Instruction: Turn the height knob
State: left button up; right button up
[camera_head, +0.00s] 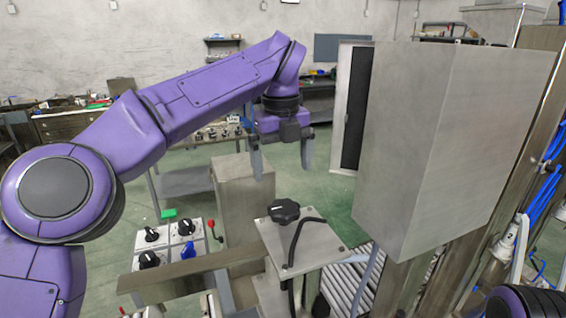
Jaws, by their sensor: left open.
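A black lobed knob (284,211) sits on top of a grey metal plate (318,246); I take it to be the height knob, though no label on it is readable. My left gripper (281,165) hangs above and behind it in the picture, fingers pointing down and spread apart, with nothing between them. It is not touching the knob. My right gripper is not in view; only a dark purple rounded part shows at the bottom right corner.
A control panel (179,246) with black knobs, a blue knob (188,250) and a red-tipped lever (213,228) stands at left. A large grey box (450,140) blocks the right side.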

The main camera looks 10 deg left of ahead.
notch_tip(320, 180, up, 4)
jog(key=p, duration=0.3)
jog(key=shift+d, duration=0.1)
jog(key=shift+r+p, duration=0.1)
jog(key=shift+p, duration=0.2)
